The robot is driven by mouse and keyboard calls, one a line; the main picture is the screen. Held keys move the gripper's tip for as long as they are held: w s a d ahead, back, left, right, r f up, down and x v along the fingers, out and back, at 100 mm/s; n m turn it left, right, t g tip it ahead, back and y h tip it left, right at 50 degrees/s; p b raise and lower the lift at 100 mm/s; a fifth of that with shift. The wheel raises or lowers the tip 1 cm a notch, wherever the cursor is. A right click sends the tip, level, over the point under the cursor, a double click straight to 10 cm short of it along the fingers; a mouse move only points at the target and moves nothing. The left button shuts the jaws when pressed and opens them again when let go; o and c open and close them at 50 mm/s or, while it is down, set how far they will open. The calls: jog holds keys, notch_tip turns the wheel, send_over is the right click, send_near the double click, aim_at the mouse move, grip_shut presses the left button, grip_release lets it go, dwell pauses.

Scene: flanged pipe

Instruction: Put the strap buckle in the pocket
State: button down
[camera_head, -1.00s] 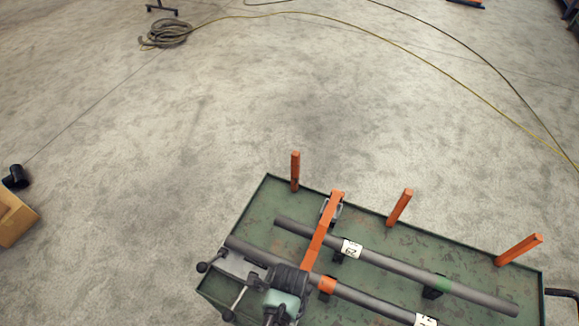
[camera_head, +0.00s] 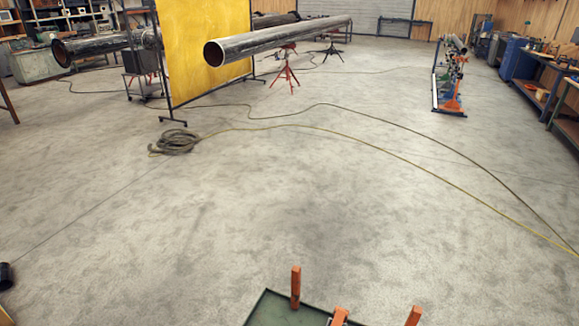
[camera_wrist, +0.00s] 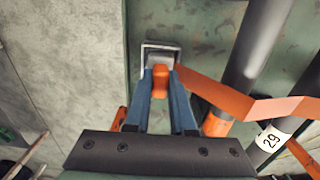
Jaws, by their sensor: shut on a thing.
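The strap buckle (camera_wrist: 147,56) is a grey metal frame at the top centre of the wrist view. My gripper (camera_wrist: 161,78) has blue fingers closed on the buckle's near end, where an orange part shows between them. The orange strap (camera_wrist: 222,96) runs from the buckle to the right, across a dark pipe, and bends. In the head view, only an orange piece of the strap (camera_head: 341,315) shows at the bottom edge; my gripper is out of that picture. I cannot make out the pocket in either view.
The green cart (camera_head: 268,308) shows only its far corner, with upright orange stakes (camera_head: 295,287) and (camera_head: 413,316). Dark pipes (camera_wrist: 254,50) lie on it, one labelled 29. Hoses cross the open floor beyond. A yellow screen (camera_head: 200,50) and long pipe (camera_head: 280,38) stand farther back.

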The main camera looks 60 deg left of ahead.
jog(key=shift+f+b, duration=0.45)
jog(key=shift+f, duration=0.15)
jog(key=c, duration=0.7)
grip_release()
jog(key=shift+r, duration=0.15)
notch_tip(320, 180, up, 13)
jog(key=shift+f, duration=0.1)
dwell(0.3)
